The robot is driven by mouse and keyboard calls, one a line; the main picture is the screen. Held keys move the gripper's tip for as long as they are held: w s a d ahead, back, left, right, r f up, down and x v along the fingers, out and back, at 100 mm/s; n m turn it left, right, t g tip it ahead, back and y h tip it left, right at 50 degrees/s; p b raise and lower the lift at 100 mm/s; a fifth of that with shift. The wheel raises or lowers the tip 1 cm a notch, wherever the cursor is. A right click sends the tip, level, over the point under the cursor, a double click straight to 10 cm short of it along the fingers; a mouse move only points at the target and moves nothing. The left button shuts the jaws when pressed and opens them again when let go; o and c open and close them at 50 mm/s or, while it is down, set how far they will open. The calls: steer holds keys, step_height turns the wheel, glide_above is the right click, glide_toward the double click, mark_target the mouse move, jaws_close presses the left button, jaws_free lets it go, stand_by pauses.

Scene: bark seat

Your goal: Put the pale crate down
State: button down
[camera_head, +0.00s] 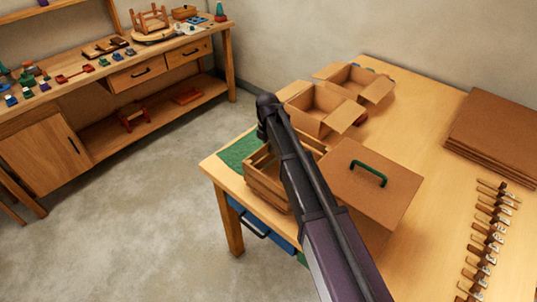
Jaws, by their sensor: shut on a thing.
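The pale crate (264,187) is a slatted wooden box at the table's left front, partly hidden behind my dark arm. It overlaps a green mat (236,153) in the picture; I cannot tell whether its base touches the mat or is a little above it. My arm reaches up from the bottom edge, across the crate, to a black joint above the crate's far side. My gripper's fingers are hidden behind the arm, so their hold on the crate does not show.
A cardboard box with a green-handled lid (368,180) stands close right of the crate. Two open cardboard boxes (318,108) (354,82) stand behind it. Flat brown sheets (492,125) and a row of small clips or tools (487,240) lie right. A cluttered workbench (130,75) is far left.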

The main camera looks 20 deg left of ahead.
mark_target(269, 164)
steer(key=shift+f+b, duration=1.1)
steer(key=shift+f, duration=0.4)
steer(key=c, duration=0.7)
jaws_free()
steer(key=shift+r, duration=0.2)
step_height(269, 164, up, 12)
steer(key=p, duration=1.2)
steer(key=shift+a, duration=0.1)
